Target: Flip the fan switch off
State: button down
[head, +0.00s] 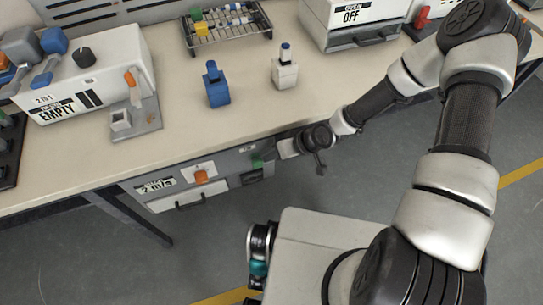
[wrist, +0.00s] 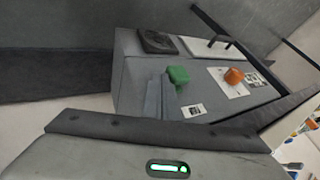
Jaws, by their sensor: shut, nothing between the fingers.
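A grey control unit (head: 222,178) hangs under the front edge of the bench; its label appears to read "2 m/s". A green switch (head: 257,161) sits on its front at the right, and it shows larger in the wrist view (wrist: 178,75). An orange knob (head: 201,177) is left of it; it also shows in the wrist view (wrist: 233,76). My gripper (head: 283,149) is shut and empty, just right of the green switch. In the wrist view its fingers (wrist: 161,98) end close beside the switch; I cannot tell whether they touch it.
The bench top (head: 165,165) overhangs the unit close above my gripper. On it stand a blue bottle (head: 216,88), a white bottle (head: 285,70), a white machine labelled EMPTY (head: 105,70), a wire rack (head: 228,30) and an oven (head: 352,20). The floor in front is open.

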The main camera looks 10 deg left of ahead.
aim_at(254, 163)
jog(key=shift+a, duration=0.1)
jog(key=s+a, duration=0.1)
jog(key=a+b, duration=0.1)
jog(key=s+a, duration=0.1)
jog(key=a, duration=0.1)
jog(key=shift+s+f+b, duration=0.1)
jog(key=shift+s+b, duration=0.2)
jog(key=shift+b, duration=0.05)
jog(key=shift+s+a, duration=0.15)
